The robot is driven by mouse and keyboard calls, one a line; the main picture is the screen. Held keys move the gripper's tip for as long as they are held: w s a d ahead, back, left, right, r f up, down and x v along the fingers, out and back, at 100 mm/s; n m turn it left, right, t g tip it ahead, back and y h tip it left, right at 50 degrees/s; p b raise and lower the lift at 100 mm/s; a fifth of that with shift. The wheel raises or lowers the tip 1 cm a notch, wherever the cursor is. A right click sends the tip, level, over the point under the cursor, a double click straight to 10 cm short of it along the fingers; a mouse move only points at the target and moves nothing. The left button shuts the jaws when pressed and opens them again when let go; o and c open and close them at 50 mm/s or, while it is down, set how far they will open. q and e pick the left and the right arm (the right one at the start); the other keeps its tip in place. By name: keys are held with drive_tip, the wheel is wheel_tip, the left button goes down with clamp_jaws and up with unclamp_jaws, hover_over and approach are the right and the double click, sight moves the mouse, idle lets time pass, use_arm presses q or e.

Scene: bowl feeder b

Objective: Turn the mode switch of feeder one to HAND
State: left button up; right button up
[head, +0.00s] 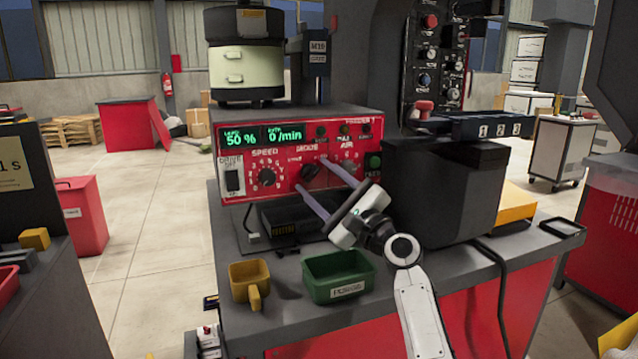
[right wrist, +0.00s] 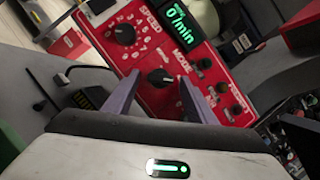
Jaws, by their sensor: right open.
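The red control panel of feeder one (head: 222,189) faces me on the bench, with a green display reading 50 % and 0 /min. Its black mode switch (head: 309,170) sits under the MODE label, and it also shows in the right wrist view (right wrist: 159,77). The switch position is too small to read for certain. My right gripper (head: 310,174) is open, its two purple-grey fingers reaching toward the panel on either side of the mode switch. In the right wrist view the fingers (right wrist: 157,90) stand apart with the switch between and beyond them; I see no contact. My left gripper is not in view.
A yellow scoop (head: 249,277) and a green bin (head: 338,276) stand in front. A dark box (head: 445,190) stands right of the panel.

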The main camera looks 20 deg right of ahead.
drive_tip(key=c, duration=1)
drive_tip(key=shift+c, duration=0.2)
